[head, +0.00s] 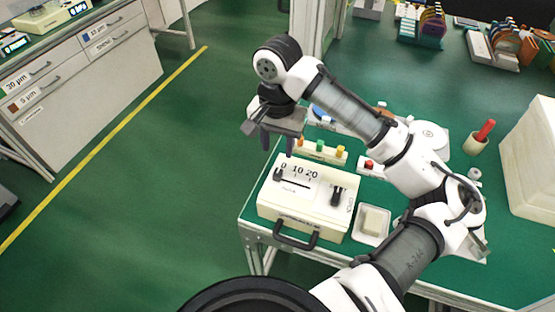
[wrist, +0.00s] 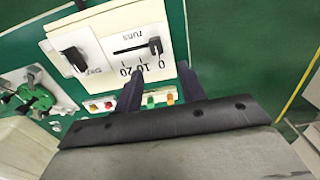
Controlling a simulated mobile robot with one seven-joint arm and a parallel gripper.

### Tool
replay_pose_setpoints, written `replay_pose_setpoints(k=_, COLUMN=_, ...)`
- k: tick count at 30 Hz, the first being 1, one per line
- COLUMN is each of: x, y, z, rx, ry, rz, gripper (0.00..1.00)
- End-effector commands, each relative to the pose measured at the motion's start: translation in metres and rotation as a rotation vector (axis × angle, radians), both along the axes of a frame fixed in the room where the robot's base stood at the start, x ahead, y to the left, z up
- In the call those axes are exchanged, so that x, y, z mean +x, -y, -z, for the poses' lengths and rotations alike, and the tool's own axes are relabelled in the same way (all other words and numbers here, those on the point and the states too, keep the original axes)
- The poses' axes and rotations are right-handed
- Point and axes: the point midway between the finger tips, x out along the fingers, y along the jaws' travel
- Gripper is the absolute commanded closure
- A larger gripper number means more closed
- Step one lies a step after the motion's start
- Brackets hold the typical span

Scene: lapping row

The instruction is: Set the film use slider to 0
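The cream box (head: 300,222) with the film use slider stands at the near left corner of the green table. Its slider knob (head: 278,174) is dark and sits at the 0 end of the slot, beside the 0 mark. The wrist view shows the same slider knob (wrist: 155,46) upside down, at the 0 end of the scale marked 0, 10, 20. My gripper (head: 277,151) is above the box's back left edge, apart from the knob. In the wrist view my gripper (wrist: 160,86) has its two fingers spread, with nothing between them.
A second dark knob (head: 337,196) is on the box's right part. A black handle (head: 296,238) is at its front. A strip with coloured buttons (head: 320,151) lies behind it. A white tray (head: 372,236) is to its right. Open floor lies left of the table.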

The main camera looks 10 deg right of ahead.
Motion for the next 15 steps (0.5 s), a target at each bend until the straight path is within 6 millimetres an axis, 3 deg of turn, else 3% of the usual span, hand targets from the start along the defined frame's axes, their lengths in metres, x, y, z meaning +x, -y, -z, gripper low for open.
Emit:
replay_pose_setpoints(k=6, x=0.0, y=0.0, z=-0.042, rx=-0.003, ry=0.001, rz=0.0, gripper=0.6)
replay_pose_setpoints(k=15, x=0.0, y=-0.001, z=-0.06, rx=0.001, ry=0.0, rz=-0.001, gripper=0.6)
